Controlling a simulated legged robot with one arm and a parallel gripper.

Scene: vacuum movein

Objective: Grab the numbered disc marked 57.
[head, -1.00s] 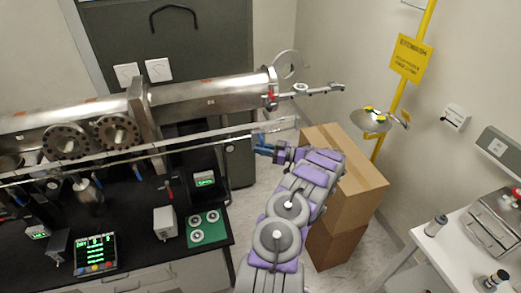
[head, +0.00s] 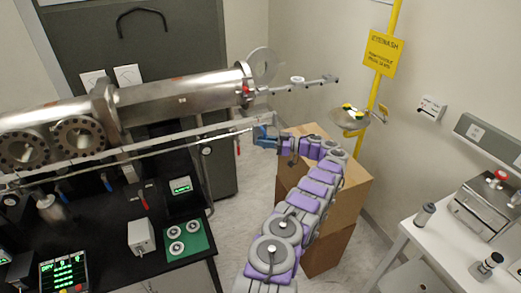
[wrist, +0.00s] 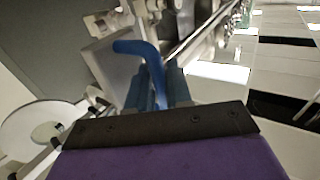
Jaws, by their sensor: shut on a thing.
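My gripper (head: 266,138) is stretched out beside the end of the long steel tube, below its round flange plate. In the wrist view my gripper (wrist: 160,82) is shut on a bright blue bent bar (wrist: 138,47), which I cannot identify for sure. Several pale round discs (head: 177,247) with dark centres lie on a green mat (head: 203,245) on the black bench, well to the left of and below my gripper. Their numbers are too small to read, so I cannot tell which is marked 57.
The steel tube (head: 180,98) and a long metal rail (head: 150,146) run above the bench (head: 108,232). Cardboard boxes (head: 345,200) stand just right of my arm. A yellow eyewash post (head: 391,20) and a white table (head: 440,246) are at right. A large pale disc (wrist: 25,125) shows in the wrist view.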

